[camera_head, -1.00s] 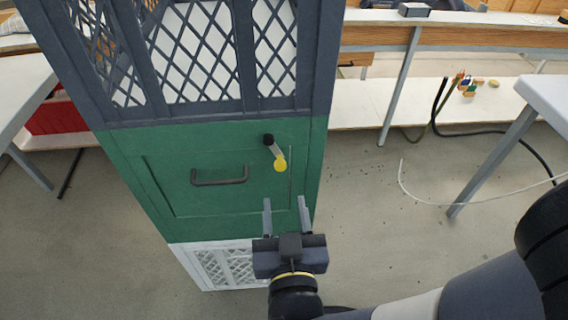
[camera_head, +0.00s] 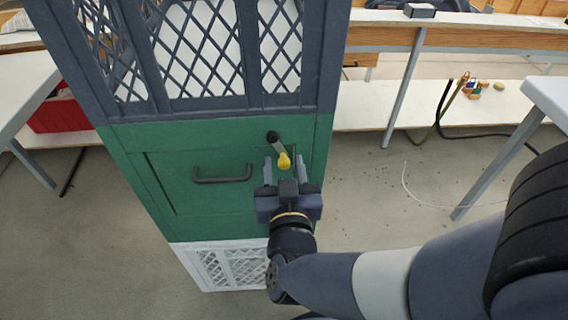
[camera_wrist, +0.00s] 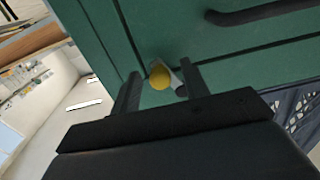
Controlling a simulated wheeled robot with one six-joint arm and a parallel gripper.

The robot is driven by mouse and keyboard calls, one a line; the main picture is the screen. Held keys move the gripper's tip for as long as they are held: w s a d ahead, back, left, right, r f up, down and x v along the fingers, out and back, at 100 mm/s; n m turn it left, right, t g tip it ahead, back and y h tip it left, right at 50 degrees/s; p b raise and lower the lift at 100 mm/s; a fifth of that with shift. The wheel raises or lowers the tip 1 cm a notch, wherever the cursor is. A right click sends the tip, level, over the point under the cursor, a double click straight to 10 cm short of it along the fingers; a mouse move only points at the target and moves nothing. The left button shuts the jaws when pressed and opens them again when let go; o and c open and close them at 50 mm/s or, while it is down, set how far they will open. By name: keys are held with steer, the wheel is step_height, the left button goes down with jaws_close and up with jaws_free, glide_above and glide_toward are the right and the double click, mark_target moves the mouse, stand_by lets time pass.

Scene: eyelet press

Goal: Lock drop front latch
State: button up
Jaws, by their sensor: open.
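The drop front (camera_head: 222,201) is a green panel on a tall cabinet, and it stands closed in its frame. A dark bar handle (camera_head: 222,180) is fixed on it. The latch (camera_head: 278,145) is right of the handle: a dark pivot at the top, a short pale arm slanting down to the right, and a yellow knob (camera_head: 284,161) at its end. My gripper (camera_head: 286,166) is open in front of the latch, its fingers on either side of the knob. In the wrist view the knob (camera_wrist: 160,76) shows between the two fingertips; I cannot tell whether they touch it.
A dark lattice section (camera_head: 205,55) is above the green panel and a white lattice base (camera_head: 232,266) below. A white table (camera_head: 548,98) stands at the right, another (camera_head: 22,88) at the left. The floor right of the cabinet is mostly clear, with a thin cable lying there.

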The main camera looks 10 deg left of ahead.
steer(key=shift+w+a, duration=0.1)
steer(key=shift+w, duration=0.45)
